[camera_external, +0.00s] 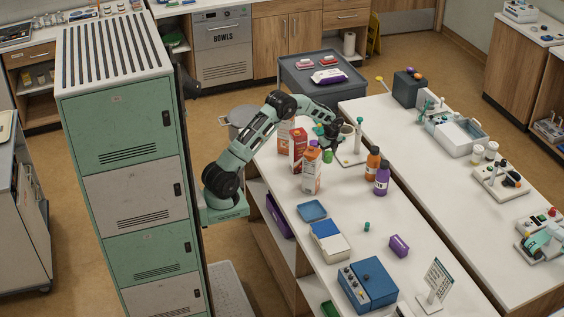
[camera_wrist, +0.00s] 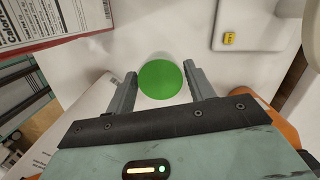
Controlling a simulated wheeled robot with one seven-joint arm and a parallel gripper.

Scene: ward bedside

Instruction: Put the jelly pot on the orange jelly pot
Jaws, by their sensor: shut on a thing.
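My gripper (camera_external: 331,142) is low over the white counter, behind the cartons. In the wrist view my gripper (camera_wrist: 160,85) has its fingers on either side of a round pot with a bright green top (camera_wrist: 160,79) and is shut on it. A small green thing (camera_external: 327,156) just under my gripper in the external view appears to be this pot. I cannot make out an orange jelly pot in either view. Whether anything is under the green-topped pot is hidden.
A red carton (camera_external: 298,150) and an orange-and-white carton (camera_external: 311,170) stand close in front of my gripper. An orange bottle (camera_external: 373,160) and a purple bottle (camera_external: 382,179) stand to the right. A blue tray (camera_external: 312,211) lies nearer the camera.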

